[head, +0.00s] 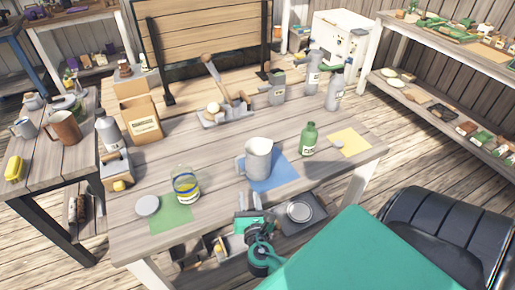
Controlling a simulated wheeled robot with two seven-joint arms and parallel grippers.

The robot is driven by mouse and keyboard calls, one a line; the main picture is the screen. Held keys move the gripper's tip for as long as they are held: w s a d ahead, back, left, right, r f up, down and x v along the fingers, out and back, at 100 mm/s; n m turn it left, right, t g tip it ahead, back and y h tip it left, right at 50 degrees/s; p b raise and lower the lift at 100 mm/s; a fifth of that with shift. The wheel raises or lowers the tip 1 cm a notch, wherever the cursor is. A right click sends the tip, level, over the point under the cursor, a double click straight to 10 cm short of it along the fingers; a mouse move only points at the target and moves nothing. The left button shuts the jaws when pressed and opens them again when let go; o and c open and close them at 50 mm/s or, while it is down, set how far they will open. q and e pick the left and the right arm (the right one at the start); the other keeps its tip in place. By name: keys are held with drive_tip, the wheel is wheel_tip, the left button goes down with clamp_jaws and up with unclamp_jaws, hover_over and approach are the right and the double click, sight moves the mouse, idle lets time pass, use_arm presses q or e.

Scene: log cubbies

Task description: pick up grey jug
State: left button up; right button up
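The grey jug (258,162) stands upright on the blue mat (286,174) near the front edge of the wooden table, its handle to the left. My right gripper (249,201) is below and in front of the jug, at the table's front edge, apart from it. Its two pale fingers point up toward the table with a gap between them, and nothing shows between them. My teal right arm fills the lower right. My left gripper is not in view.
A glass jar (186,186) stands left of the jug by a green mat (172,215). A green bottle (309,139) stands right, beside a yellow mat (352,142). A wooden-handled device (226,108) and grey bottles (334,92) are behind. A black seat (440,215) is right.

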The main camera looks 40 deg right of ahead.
sight(237, 168)
drive_tip(key=w+n, duration=0.1)
drive_tip(key=w, duration=0.1)
drive_tip(key=w+d+n+t+p, duration=0.1)
drive_tip(key=w, duration=0.2)
drive_tip(key=w+d+n+p, duration=0.1)
drive_tip(key=w, duration=0.2)
drive_tip(key=shift+w+r+y, duration=0.1)
drive_tip(key=shift+y, duration=0.3)
drive_tip(key=x, duration=0.2)
drive_tip(key=p+x, duration=0.1)
drive_tip(key=x, duration=0.2)
drive_tip(key=shift+d, duration=0.4)
drive_tip(key=shift+w+d+p, duration=0.2)
drive_tip(key=shift+w+p, duration=0.1)
drive_tip(key=shift+w, duration=0.05)
clamp_jaws()
